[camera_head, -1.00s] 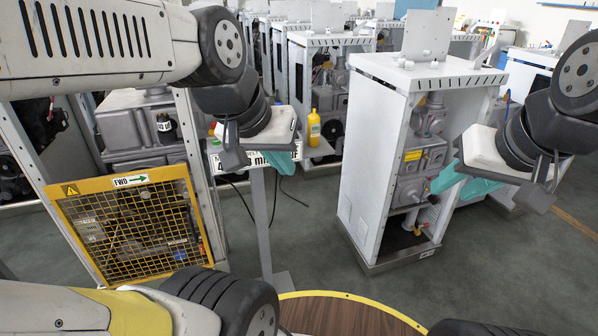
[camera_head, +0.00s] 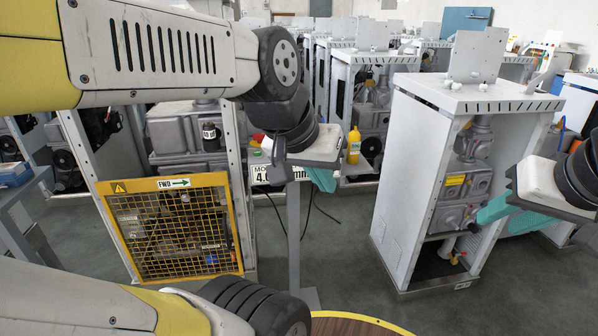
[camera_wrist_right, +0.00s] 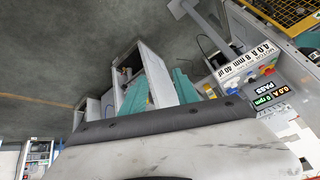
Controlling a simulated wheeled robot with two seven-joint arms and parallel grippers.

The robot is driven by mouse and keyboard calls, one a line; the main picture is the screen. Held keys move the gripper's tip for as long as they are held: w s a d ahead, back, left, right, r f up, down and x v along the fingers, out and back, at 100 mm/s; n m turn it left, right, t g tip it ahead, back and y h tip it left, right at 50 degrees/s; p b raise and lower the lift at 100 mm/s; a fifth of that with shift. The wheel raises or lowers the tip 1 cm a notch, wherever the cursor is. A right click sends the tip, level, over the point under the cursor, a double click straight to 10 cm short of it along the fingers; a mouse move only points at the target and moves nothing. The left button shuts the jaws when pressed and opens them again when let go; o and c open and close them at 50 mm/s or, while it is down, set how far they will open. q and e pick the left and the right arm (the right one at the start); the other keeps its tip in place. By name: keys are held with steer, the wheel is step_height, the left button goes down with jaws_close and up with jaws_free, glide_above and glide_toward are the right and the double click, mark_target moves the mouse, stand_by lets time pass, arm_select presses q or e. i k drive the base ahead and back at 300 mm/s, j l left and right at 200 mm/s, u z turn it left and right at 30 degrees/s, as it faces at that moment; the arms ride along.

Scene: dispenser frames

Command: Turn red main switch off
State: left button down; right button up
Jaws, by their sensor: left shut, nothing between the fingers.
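A small control panel with a white label (camera_head: 264,174) stands on a grey post (camera_head: 293,235) left of centre in the head view. In the right wrist view a red knob (camera_wrist_right: 269,71) sits beside a blue one on the panel. My left gripper (camera_head: 323,179) is shut and empty, in front of the panel's right side. My right gripper (camera_head: 497,209) is in front of the white cabinet; its teal fingers are apart and empty in the right wrist view (camera_wrist_right: 160,93).
A yellow mesh guard (camera_head: 175,232) stands left of the post. A white open-sided cabinet (camera_head: 415,165) stands at right, with a yellow bottle (camera_head: 354,146) behind to its left. Grey floor (camera_head: 345,250) is free between post and cabinet. A round wooden top (camera_head: 350,326) shows at the bottom.

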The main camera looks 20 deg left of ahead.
mark_target(259, 137)
steer(key=i+j+u, duration=0.2)
steer(key=u, duration=0.15)
steer(key=i+j+u, duration=0.2)
steer(key=u, duration=0.15)
steer(key=i+j+u, duration=0.1)
steer(key=i+u, duration=0.25)
steer(key=k, duration=0.1)
